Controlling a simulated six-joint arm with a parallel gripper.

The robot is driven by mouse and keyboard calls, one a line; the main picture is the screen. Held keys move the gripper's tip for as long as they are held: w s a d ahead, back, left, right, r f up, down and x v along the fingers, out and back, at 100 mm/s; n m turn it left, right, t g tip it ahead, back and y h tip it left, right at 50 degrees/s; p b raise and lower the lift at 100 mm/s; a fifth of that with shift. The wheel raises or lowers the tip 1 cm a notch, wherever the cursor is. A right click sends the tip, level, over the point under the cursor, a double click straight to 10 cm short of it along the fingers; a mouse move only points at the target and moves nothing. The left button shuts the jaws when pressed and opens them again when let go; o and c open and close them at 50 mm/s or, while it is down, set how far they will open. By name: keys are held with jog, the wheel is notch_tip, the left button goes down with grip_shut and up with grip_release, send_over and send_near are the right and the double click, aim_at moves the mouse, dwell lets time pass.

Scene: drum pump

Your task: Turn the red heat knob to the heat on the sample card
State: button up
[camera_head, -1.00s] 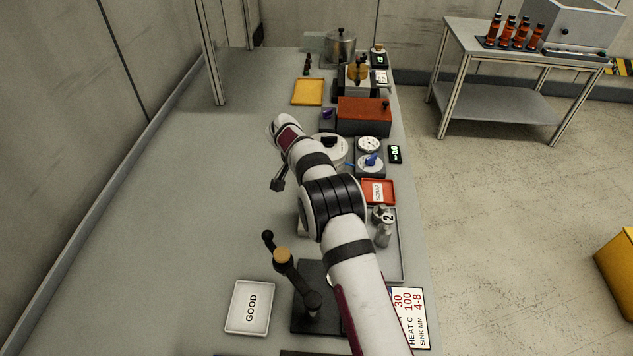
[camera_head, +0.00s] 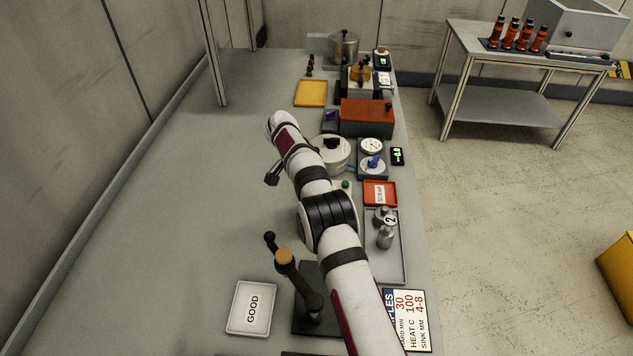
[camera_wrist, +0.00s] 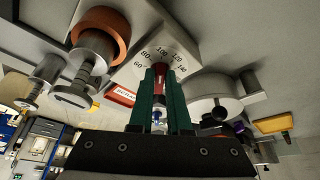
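The red heat knob (camera_wrist: 160,74) shows in the wrist view on a pale dial plate (camera_wrist: 157,55) marked 60 to 140. It lies in line with the gap between my fingertips, which partly hide it; its pointer setting is unclear. In the head view my arm hides the knob. My gripper (camera_wrist: 160,72) has two green fingers with a visible gap; I see no clear contact with the knob. The sample card (camera_head: 408,320), at the front right, reads HEAT C 100.
A white round pot (camera_head: 332,153) stands beyond my arm. A red SCRAP tray (camera_head: 380,193), a grey tray (camera_head: 396,268) with metal weights and a blue-knobbed unit (camera_head: 372,164) are to the right. A lever press (camera_head: 286,258) and GOOD tray (camera_head: 251,308) are in front. The left tabletop is clear.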

jog(key=o, duration=0.4)
jog(key=v, duration=1.6)
jog(key=shift+w+d, duration=0.1)
jog(key=shift+d, duration=0.05)
